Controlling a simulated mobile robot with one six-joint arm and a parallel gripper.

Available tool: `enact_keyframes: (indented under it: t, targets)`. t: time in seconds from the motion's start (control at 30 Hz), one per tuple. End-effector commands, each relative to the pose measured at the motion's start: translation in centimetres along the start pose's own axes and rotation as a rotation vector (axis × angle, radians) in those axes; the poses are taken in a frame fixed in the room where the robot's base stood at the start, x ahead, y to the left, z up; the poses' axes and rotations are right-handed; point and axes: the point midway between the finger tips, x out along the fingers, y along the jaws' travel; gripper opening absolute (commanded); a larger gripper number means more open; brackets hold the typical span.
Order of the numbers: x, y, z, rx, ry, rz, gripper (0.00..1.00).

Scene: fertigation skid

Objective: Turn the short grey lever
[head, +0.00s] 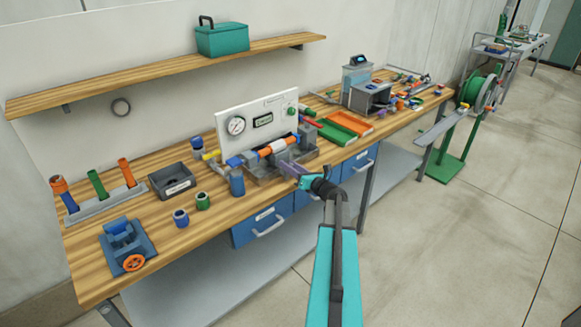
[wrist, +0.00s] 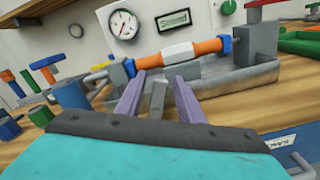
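The short grey lever (wrist: 157,98) shows in the wrist view as a small grey bar between my two purple fingers. My gripper (wrist: 158,84) is open around it, with a gap visible on each side. In the head view my gripper (head: 292,169) is at the front of the test skid, and I cannot make out the lever there. The skid has a white panel (head: 270,107) with a round gauge (head: 236,125), and an orange and white pipe (head: 279,146) runs in front of it over a grey tray (wrist: 224,80).
A grey block (wrist: 257,43) with a red handle stands to the right. A blue cup (head: 237,184) stands left of my gripper in the head view. Green (head: 338,131) and orange (head: 353,123) trays lie on the bench to the right.

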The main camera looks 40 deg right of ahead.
Motion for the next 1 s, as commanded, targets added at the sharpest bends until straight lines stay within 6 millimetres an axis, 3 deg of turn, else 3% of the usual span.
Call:
enact_keyframes:
  t: [0.03,0.2,1.0]
  targets:
    - [-0.01,0.0,0.0,0.0,0.0,0.0,0.28]
    - [-0.02,-0.01,0.01,0.0,0.0,0.0,0.0]
    - [-0.05,0.63,-0.37,-0.189,-0.001,0.001,0.0]
